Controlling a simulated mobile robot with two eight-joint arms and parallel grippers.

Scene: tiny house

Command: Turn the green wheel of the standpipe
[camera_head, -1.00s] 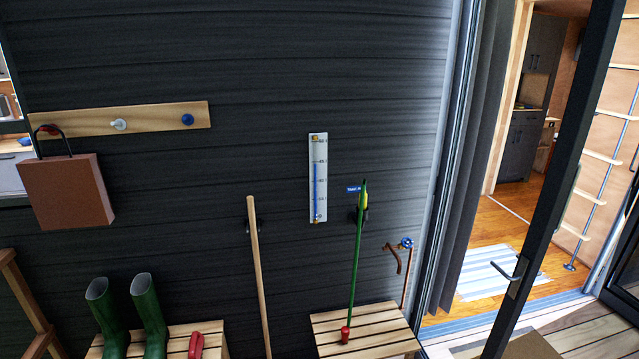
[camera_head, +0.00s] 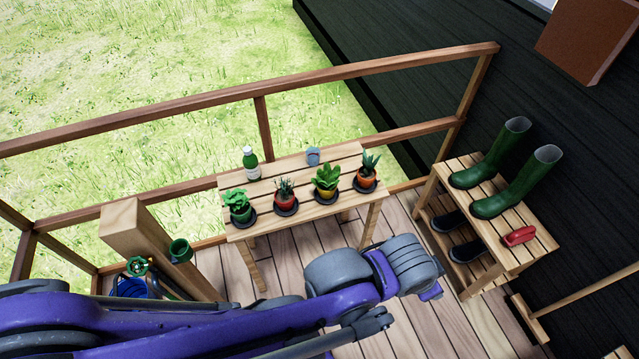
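The green wheel (camera_head: 138,266) is small and round, at the lower left of the head view. It sits beside a thick wooden post (camera_head: 152,240), which looks like the standpipe. No gripper fingers show on this arm in the picture. My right gripper is not in view.
A wooden railing (camera_head: 262,130) runs behind. Green boots (camera_head: 490,165) stand on a slatted rack (camera_head: 535,245) at right, beside the dark wall.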

